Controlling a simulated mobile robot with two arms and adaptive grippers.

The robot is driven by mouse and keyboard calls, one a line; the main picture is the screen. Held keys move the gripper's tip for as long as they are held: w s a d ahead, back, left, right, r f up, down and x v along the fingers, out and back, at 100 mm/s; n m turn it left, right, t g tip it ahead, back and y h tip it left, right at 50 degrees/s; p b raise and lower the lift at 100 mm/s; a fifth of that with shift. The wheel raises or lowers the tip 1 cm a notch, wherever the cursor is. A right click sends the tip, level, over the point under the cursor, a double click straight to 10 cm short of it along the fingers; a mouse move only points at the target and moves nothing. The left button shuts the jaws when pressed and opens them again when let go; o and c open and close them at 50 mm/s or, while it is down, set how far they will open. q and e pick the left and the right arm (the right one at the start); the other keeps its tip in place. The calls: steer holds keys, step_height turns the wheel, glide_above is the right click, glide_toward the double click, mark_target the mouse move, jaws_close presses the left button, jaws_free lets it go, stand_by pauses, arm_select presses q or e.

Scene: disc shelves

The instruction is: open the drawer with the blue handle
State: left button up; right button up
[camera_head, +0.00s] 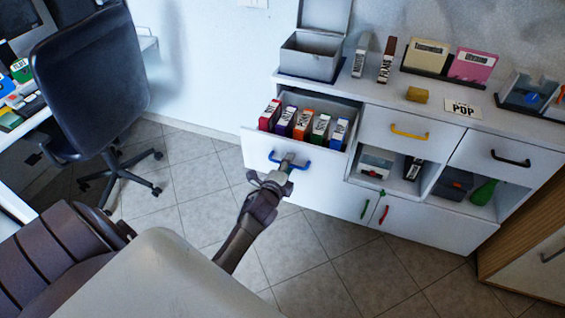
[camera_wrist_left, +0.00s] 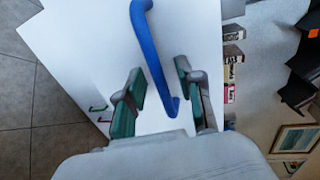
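The drawer (camera_head: 257,148) with the blue handle (camera_head: 303,166) is pulled out from the white cabinet, and its inside is visible. Several coloured disc cases (camera_head: 305,125) stand in it. My left gripper (camera_head: 287,162) is at the drawer front, over the middle of the handle. In the left wrist view, the blue handle (camera_wrist_left: 153,58) runs between the two green-padded fingers of the left gripper (camera_wrist_left: 162,75). The fingers are apart, with gaps beside the handle, so it is not clamped. My right gripper is not in view.
A drawer with a yellow handle (camera_head: 409,134) and one with a black handle (camera_head: 510,159) are shut to the right. A grey box (camera_head: 311,57) stands on the cabinet top. An office chair (camera_head: 90,78) is at the left. Tiled floor is clear before the cabinet.

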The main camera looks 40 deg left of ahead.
arm_select(q)
steer(key=v, duration=1.1)
steer(key=shift+s, duration=0.2)
steer(key=s+d+f+n+g+h, duration=0.15)
steer(key=s+f, duration=0.35)
steer(key=f, duration=0.5)
steer(key=s+d+f+n+g+h, duration=0.1)
steer(key=s+d+f+n+g, duration=0.25)
steer(key=f, duration=0.65)
steer(key=s+d+f+n+g+h, duration=0.1)
steer(key=s+d+f+n+g, duration=0.1)
steer(key=s+f, duration=0.5)
steer(key=s+f+n+g, duration=0.3)
steer(key=s+f, duration=0.4)
steer(key=s, duration=0.4)
steer(key=s+d+f+n+g, duration=0.1)
steer(key=s+f+n+g, duration=0.2)
steer(key=s+f, duration=0.5)
steer(key=s+g, duration=0.1)
steer(key=s, duration=0.3)
steer(key=shift+d+f+p, duration=0.15)
steer(key=shift+d+p, duration=0.15)
steer(key=shift+p, duration=0.05)
